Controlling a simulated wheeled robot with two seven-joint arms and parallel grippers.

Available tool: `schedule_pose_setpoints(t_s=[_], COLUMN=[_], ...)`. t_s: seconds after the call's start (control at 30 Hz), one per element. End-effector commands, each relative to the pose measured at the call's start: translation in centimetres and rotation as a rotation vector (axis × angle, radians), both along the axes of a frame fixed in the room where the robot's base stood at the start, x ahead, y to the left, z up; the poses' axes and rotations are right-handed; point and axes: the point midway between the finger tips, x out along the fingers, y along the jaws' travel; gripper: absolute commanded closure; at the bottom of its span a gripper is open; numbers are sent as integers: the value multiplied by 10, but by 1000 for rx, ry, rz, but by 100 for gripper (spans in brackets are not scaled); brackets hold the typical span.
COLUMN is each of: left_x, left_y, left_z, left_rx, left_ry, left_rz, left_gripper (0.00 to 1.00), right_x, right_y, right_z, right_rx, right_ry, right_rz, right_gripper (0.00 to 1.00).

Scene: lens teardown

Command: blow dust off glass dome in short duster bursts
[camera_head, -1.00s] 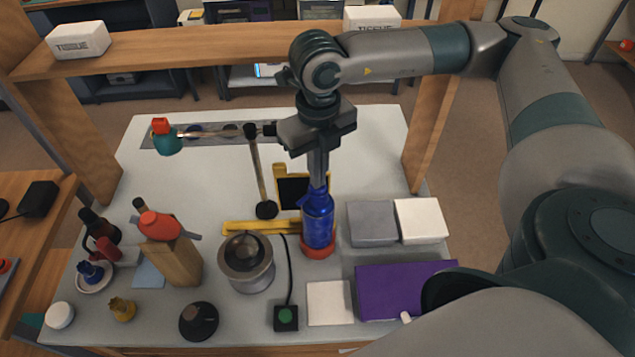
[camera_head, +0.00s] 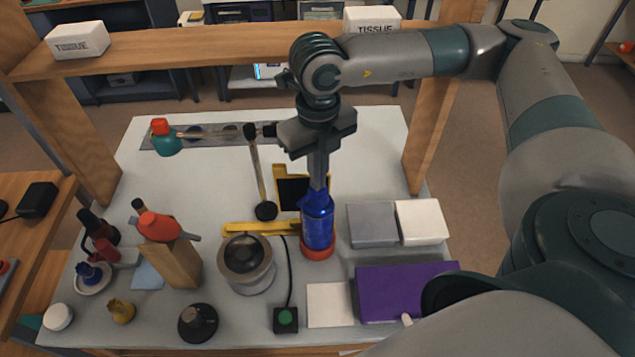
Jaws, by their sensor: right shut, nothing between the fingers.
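A blue spray can (camera_head: 317,224), which seems to be the duster, stands upright in a red ring base (camera_head: 318,247) on the worktable. My right gripper (camera_head: 318,182) points straight down over it. Its fingers are shut and empty, with the tips at the can's top; I cannot tell whether they press on it. A round metal holder with a rounded, glassy top (camera_head: 246,253), which seems to be the glass dome, stands just left of the can. A thin dark cable passes between them. My left gripper is not in view.
A wooden block (camera_head: 175,264) with a red-topped item stands left of the dome. Grey (camera_head: 372,224) and white boxes and a purple box (camera_head: 400,290) lie right. A green button (camera_head: 285,317) is in front. A jointed stand (camera_head: 258,170) rises behind.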

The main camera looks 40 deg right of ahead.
Motion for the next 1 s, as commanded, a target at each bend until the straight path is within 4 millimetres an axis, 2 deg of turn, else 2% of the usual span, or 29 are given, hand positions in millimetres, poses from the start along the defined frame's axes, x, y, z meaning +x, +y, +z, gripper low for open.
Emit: schedule_pose_setpoints(t_s=[0.33, 0.73, 1.0], left_x=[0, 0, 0], left_y=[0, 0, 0], left_z=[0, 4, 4], left_rx=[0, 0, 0], left_ry=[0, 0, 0], left_rz=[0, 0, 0], left_gripper=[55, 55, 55], right_x=[0, 0, 0], right_y=[0, 0, 0], right_z=[2, 25, 30], right_rx=[0, 0, 0], right_ry=[2, 0, 0], right_rz=[0, 0, 0], right_gripper=[100, 100, 100])
